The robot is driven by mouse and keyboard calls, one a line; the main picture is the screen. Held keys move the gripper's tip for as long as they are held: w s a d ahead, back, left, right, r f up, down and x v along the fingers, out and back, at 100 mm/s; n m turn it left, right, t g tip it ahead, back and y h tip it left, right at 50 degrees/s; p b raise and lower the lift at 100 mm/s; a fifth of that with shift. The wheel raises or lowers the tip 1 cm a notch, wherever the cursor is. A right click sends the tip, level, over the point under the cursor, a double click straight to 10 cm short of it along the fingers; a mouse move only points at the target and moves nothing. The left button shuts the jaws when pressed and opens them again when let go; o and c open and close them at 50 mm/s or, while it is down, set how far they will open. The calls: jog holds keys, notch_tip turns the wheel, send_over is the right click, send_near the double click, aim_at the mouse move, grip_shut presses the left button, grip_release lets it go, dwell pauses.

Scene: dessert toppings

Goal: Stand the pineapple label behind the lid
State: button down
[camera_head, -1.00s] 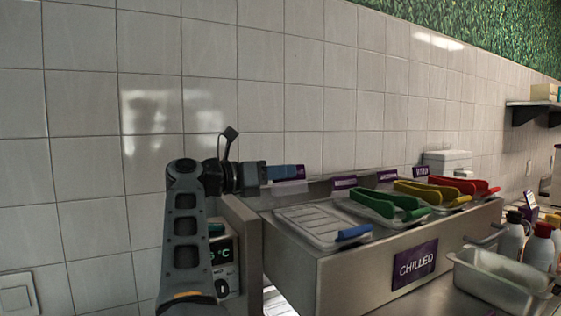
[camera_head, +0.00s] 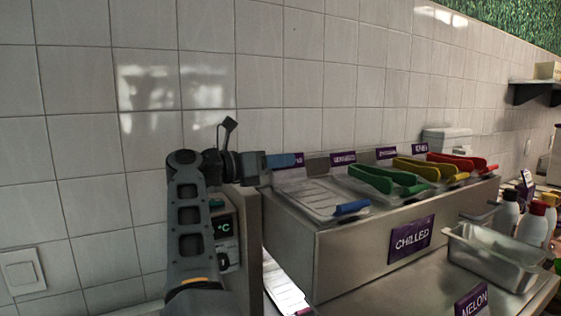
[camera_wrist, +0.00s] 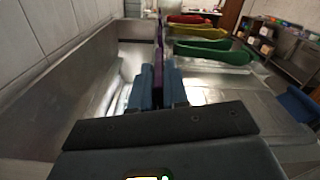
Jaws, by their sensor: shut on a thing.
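The purple label (camera_wrist: 158,68) is seen edge-on between the blue fingertips of my gripper (camera_wrist: 156,88) in the wrist view. In the head view, my gripper (camera_head: 285,161) is shut on the label and hides most of it; a purple end (camera_head: 299,159) shows past the fingertips, its text unreadable. The label is upright, at the back edge behind the leftmost clear lid (camera_head: 312,199). This lid has a blue handle (camera_head: 352,207) and lies on the steel chilled unit. I cannot tell whether the label's foot touches the unit.
More purple labels (camera_head: 343,158) stand in a row to the right, behind lids with green (camera_head: 385,180), yellow and red tongs. The tiled wall (camera_head: 290,90) is close behind. A steel pan (camera_head: 490,255), bottles (camera_head: 535,220) and a MELON label (camera_head: 471,303) are at the right.

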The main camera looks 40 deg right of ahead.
jog(key=shift+f+b, duration=0.55)
jog(key=shift+b, duration=0.05)
jog(key=c, duration=1.1)
grip_release()
jog(key=shift+o, duration=0.2)
jog(key=b+v, duration=0.2)
jog(key=v, duration=0.4)
jog(key=shift+w+a+b, duration=0.1)
jog(key=shift+a+b, duration=0.2)
jog(key=shift+b, duration=0.05)
jog(key=shift+w+a, duration=0.15)
jog(key=shift+a, duration=0.4)
jog(key=shift+r, duration=0.1)
jog(key=shift+a, duration=0.1)
